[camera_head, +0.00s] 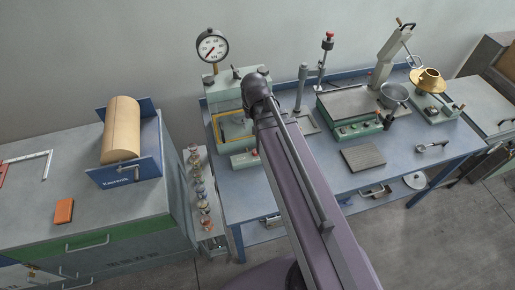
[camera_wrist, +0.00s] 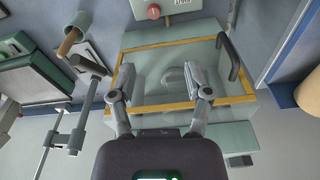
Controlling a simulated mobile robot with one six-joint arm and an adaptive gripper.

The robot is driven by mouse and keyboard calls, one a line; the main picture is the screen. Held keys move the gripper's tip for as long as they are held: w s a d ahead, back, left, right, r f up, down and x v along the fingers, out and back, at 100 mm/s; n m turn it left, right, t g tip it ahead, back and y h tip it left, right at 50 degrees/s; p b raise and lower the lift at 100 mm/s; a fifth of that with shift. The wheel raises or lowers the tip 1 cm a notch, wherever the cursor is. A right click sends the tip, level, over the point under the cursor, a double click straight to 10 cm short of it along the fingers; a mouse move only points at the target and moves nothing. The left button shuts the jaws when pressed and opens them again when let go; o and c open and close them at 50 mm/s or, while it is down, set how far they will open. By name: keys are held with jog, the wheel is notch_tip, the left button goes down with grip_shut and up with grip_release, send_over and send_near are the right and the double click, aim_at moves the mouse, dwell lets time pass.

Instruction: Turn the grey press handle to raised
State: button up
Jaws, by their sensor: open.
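The pale green press (camera_head: 228,93) stands at the left end of the blue bench, with a round gauge (camera_head: 212,46) above it. In the wrist view its yellow-edged clear guard (camera_wrist: 190,104) fills the middle. A dark grey bar handle (camera_wrist: 234,60) sits at the guard's right side; I cannot tell for sure that it is the press handle. My gripper (camera_wrist: 161,78) is open and empty, with its fingers over the guard and left of that bar. In the head view my arm covers part of the press and hides the fingers.
A grey post (camera_wrist: 88,105) with a dark crossbar stands close to the left in the wrist view.

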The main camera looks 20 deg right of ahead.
jog(key=s+f+n+g+b, duration=0.1)
jog(key=s+f+b, duration=0.3)
jog(key=s+f, duration=0.1)
jog(key=shift+s, duration=0.15)
jog(key=shift+f, duration=0.1)
dwell(0.4)
